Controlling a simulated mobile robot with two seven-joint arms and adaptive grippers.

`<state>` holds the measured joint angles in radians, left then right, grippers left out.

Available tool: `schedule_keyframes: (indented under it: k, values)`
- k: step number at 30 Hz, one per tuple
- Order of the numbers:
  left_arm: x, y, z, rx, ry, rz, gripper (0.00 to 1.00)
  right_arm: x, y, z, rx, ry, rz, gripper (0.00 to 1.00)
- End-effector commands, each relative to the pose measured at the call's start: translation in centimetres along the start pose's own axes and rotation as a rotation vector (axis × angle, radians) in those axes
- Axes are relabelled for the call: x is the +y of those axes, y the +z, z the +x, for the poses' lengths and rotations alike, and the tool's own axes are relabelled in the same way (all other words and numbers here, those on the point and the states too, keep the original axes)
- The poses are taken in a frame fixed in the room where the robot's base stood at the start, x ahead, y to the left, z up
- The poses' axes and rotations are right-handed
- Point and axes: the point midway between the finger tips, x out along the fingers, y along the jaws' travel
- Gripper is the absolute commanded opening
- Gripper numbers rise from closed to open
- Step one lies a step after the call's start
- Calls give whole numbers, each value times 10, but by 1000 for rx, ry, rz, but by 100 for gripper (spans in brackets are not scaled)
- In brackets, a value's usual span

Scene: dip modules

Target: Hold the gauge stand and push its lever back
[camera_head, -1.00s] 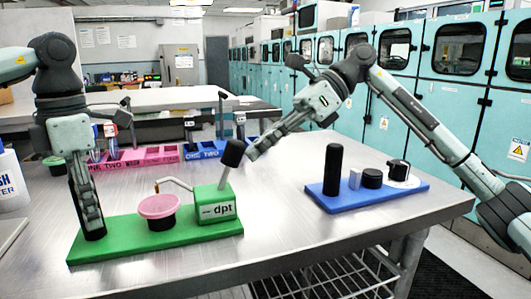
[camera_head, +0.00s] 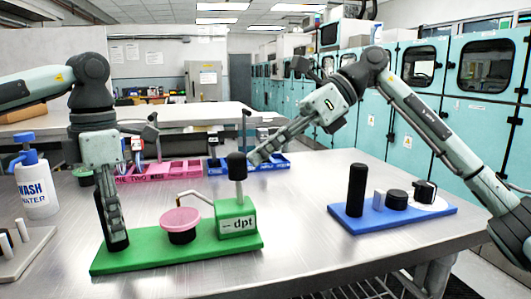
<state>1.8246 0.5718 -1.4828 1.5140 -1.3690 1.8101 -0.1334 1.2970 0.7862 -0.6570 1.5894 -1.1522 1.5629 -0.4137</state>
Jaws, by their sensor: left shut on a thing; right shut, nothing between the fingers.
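The gauge stand is a green base (camera_head: 165,256) on the metal table. It carries a green block marked "dpt" (camera_head: 236,218), a cup with a pink top (camera_head: 181,222) and a black post at its left end. A lever with a black knob (camera_head: 237,165) rises from the block and stands about upright. My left gripper (camera_head: 115,240) points down and is shut on the black post, which its fingers partly hide. My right gripper (camera_head: 255,157) is shut and empty, up and right of the knob, seemingly apart from it.
A blue base (camera_head: 440,211) with a black post and small parts stands at the right. Pink (camera_head: 160,172) and blue (camera_head: 215,167) trays lie behind. A wash bottle (camera_head: 35,185) and a rack (camera_head: 20,255) stand at the left.

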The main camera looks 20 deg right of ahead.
Motion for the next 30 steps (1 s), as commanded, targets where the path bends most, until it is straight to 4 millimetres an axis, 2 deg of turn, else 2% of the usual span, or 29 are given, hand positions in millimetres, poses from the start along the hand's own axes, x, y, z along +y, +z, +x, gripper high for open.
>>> schedule_keyframes:
  k: [1, 13, 17, 24, 30]
  values:
    - [-6, 6, 0, -12, -6, 15, 0, 3, 1, 7, 1, 15, -5, 0]
    - [-7, 7, 0, -13, -7, 19, 0, 5, 4, 4, 2, 17, -5, 0]
    - [-7, 7, 0, -12, -7, 19, 0, 8, 18, -12, -1, 13, -7, 0]
    - [-5, 5, 2, -7, -6, 13, 0, 14, 46, -52, -3, 5, -5, 0]
    - [-3, 3, 2, -5, -5, 9, 0, 18, 60, -71, -1, 2, -3, 0]
